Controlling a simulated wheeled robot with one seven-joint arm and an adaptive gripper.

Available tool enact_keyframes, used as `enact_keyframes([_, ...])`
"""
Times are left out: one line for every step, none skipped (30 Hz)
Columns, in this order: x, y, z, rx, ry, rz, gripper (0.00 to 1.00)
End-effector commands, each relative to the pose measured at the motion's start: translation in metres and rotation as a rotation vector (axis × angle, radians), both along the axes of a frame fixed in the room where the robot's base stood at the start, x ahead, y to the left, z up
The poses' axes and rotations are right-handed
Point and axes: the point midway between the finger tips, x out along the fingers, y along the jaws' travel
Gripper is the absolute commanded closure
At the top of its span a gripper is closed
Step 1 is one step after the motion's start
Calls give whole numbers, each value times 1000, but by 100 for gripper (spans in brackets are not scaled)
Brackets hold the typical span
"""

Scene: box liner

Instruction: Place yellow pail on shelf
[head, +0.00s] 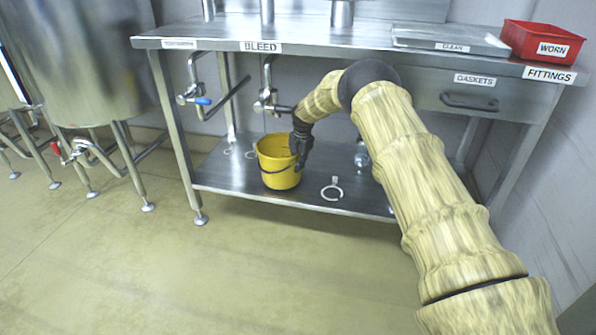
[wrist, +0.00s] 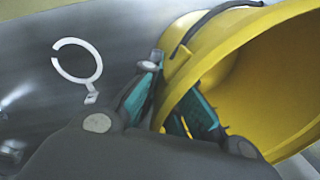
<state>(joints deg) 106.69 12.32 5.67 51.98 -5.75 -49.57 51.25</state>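The yellow pail (head: 279,172) is at the lower shelf (head: 236,184) of the steel bench, near its front edge, and looks roughly upright. I cannot tell whether its base touches the shelf. My gripper (head: 300,145) is at the pail's right rim, pointing down. In the wrist view the pail (wrist: 262,85) fills the right side, with its dark handle at the rim. My gripper (wrist: 172,100) has one finger outside the wall and one inside, closed in on the rim. The finger contact is partly hidden.
A pale ring (head: 332,189) lies on the lower shelf right of the pail. Taps (head: 266,100) hang above and behind it. The worktop (head: 330,42) holds a red bin (head: 541,43) and a clean tray (head: 450,38). A steel tank (head: 80,60) stands left.

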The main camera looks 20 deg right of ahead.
Motion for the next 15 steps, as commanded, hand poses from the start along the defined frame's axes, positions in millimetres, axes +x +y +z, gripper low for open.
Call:
enact_keyframes([0, 0, -10, 1, -1, -1, 100])
enact_keyframes([0, -1, -13, 1, -1, -1, 100])
enact_keyframes([0, -1, -16, 1, -1, -1, 100])
enact_keyframes([0, -1, -16, 1, -1, -1, 100])
enact_keyframes([0, -1, -17, 1, -1, -1, 100])
enact_keyframes([0, -1, -16, 1, -2, -1, 100])
enact_keyframes([0, -1, -16, 1, -2, -1, 100])
enact_keyframes([0, -1, -16, 1, -2, -1, 100])
enact_keyframes([0, -1, -16, 1, -1, -1, 100])
enact_keyframes([0, -1, -16, 1, -1, -1, 100])
enact_keyframes([0, -1, -16, 1, -1, -1, 100])
enact_keyframes([0, -1, -16, 1, -1, -1, 100])
enact_keyframes([0, -1, -16, 1, -1, -1, 100])
enact_keyframes([0, -1, -17, 1, -1, -1, 100])
enact_keyframes([0, -1, -18, 1, -1, -1, 100])
